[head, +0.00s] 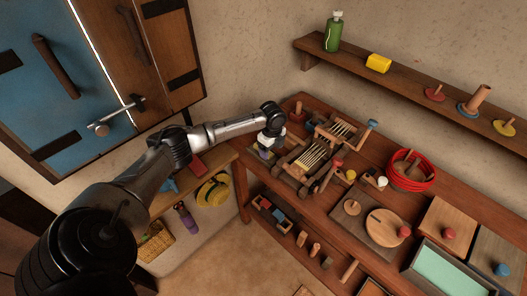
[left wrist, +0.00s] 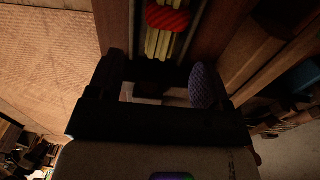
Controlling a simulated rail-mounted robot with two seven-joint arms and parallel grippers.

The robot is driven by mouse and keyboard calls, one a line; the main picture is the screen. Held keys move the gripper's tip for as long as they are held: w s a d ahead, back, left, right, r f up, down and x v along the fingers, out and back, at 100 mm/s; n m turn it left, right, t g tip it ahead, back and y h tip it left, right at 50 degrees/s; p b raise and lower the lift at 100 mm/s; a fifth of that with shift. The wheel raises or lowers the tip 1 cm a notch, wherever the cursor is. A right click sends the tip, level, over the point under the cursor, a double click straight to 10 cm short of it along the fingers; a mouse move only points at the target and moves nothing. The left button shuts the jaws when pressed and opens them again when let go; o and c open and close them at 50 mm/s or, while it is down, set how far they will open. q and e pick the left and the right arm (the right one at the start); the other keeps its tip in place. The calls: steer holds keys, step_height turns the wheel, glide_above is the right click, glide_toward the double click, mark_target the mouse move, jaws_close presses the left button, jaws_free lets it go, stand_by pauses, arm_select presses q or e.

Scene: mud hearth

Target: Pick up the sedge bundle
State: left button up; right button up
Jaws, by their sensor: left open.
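A bundle of pale yellow stalks (head: 311,156), which looks like the sedge bundle, lies in a wooden frame on the workbench in the head view. In the left wrist view, yellow-green stalks with a red band (left wrist: 163,42) show just beyond my gripper, their lower end hidden by it. My left gripper (head: 265,152) is at the bench's left end, left of the front frame and apart from the stalks. It is open; its dark jaws (left wrist: 165,90) show in the left wrist view. A blue-purple rounded thing (left wrist: 201,86) shows between them; I cannot tell what it is.
A second frame with pale stalks (head: 341,130) stands behind the first. A red coil (head: 431,181), round boards (head: 386,229) and trays with knobs lie to the right on the workbench (head: 290,211). A wall shelf (head: 408,87) runs above. A blue door (head: 47,95) is at left.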

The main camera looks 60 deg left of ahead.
mark_target(271, 153)
arm_select(q)
step_height(271, 153, down, 3)
steer(key=shift+s, duration=0.1)
steer(key=c, duration=1)
